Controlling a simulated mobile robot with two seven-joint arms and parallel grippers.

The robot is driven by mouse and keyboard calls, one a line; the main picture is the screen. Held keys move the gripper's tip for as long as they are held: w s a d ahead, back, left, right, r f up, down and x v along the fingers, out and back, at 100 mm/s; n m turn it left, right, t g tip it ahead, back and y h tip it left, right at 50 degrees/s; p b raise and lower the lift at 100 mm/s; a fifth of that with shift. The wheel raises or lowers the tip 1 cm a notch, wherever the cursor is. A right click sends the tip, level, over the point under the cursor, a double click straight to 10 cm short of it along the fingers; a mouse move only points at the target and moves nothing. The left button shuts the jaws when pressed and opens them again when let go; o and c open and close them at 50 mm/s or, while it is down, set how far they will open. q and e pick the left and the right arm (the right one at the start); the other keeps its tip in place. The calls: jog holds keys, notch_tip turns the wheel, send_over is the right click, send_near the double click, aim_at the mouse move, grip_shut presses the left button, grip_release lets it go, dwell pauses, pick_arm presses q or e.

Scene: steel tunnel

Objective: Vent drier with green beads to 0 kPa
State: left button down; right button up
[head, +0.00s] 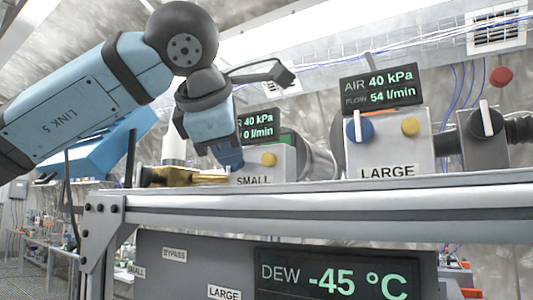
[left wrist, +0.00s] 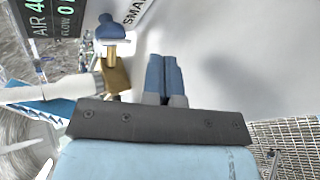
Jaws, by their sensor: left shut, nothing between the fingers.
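My left gripper (head: 230,162) is shut and empty, in front of the left side of the box marked SMALL (head: 277,172). In the left wrist view its blue fingers (left wrist: 164,75) are together, to the right of a blue knob (left wrist: 110,28) and a brass fitting (left wrist: 116,75), apart from both. The SMALL display (head: 260,124), partly hidden by my gripper, reads 40 kPa and 0 l/min. The box marked LARGE (head: 385,160) has a blue knob (head: 359,127) with a white handle; its display (head: 380,88) reads 40 kPa, 54 l/min.
A grey valve with a white handle (head: 486,122) stands at right. A steel rail (head: 330,205) runs below. The lower display (head: 335,280) reads DEW -45 °C.

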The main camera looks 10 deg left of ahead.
aim_at(269, 160)
pick_arm(q)
jog(key=w, duration=0.1)
jog(key=w+d+p, duration=0.1)
jog(key=w, duration=0.2)
jog(key=shift+w+d, duration=0.1)
jog(key=shift+d, duration=0.25)
jog(key=shift+w+d, duration=0.2)
jog(key=shift+w, duration=0.35)
pick_arm(e)
notch_tip(269, 160, up, 2)
jog(key=shift+w+d+r, duration=0.1)
jog(key=shift+d, duration=0.05)
dwell(0.7)
pick_arm(q)
jog(key=shift+w, duration=0.1)
jog(key=shift+w+d, duration=0.2)
jog(key=shift+w, duration=0.05)
jog(key=shift+w+d+p, duration=0.15)
jog(key=shift+w+p, duration=0.2)
jog(key=shift+w, duration=0.15)
pick_arm(e)
jog(key=shift+r, duration=0.15)
dwell(1.6)
